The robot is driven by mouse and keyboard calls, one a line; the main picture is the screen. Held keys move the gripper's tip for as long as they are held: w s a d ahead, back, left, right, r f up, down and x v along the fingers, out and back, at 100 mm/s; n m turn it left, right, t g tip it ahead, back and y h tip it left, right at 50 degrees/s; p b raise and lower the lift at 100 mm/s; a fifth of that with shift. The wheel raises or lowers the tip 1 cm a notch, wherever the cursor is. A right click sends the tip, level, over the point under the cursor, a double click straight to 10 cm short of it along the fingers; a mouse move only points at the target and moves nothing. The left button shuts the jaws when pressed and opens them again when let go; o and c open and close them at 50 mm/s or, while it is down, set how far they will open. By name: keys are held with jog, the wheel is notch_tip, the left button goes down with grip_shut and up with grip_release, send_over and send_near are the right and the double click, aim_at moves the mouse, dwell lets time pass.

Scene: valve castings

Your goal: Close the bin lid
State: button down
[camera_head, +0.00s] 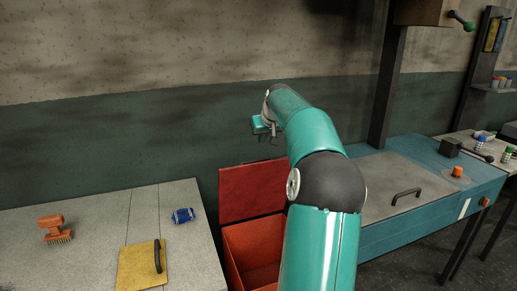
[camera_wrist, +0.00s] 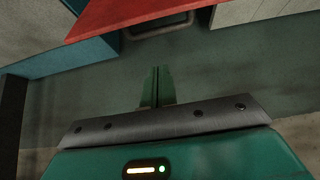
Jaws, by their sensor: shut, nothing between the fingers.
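The red bin (camera_head: 252,240) stands between the two benches, with its opening visible and partly hidden by my arm. Its red lid (camera_head: 248,190) is open, standing up at the back against the wall; my arm hides its right part. In the wrist view the lid (camera_wrist: 150,15) shows at the top edge, with a grey bar handle (camera_wrist: 165,33) beside its edge. My gripper (camera_head: 264,128) is above the lid's upper edge, apart from it. Its fingers (camera_wrist: 157,73) are together and empty in the wrist view, pointing towards the lid's edge.
A pale bench (camera_head: 95,215) at left holds an orange brush (camera_head: 54,229), a blue can (camera_head: 183,216) and a yellow plate (camera_head: 140,266) with a dark handle. A teal bench (camera_head: 430,212) at right has a grey panel with a handle (camera_head: 406,195). A dark post (camera_head: 387,90) rises behind.

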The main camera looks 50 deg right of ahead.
aim_at(261, 163)
jog(key=w+f, duration=0.1)
jog(key=f, duration=0.1)
jog(key=w+d+f, duration=0.1)
jog(key=f, duration=0.4)
jog(key=shift+w+d+f, duration=0.25)
jog(key=shift+w+f, duration=0.15)
jog(key=shift+s+a+f, duration=0.2)
jog(key=shift+s+f, duration=0.15)
jog(key=shift+s+a, duration=0.25)
jog(key=shift+s, duration=0.05)
jog(key=shift+w, duration=0.1)
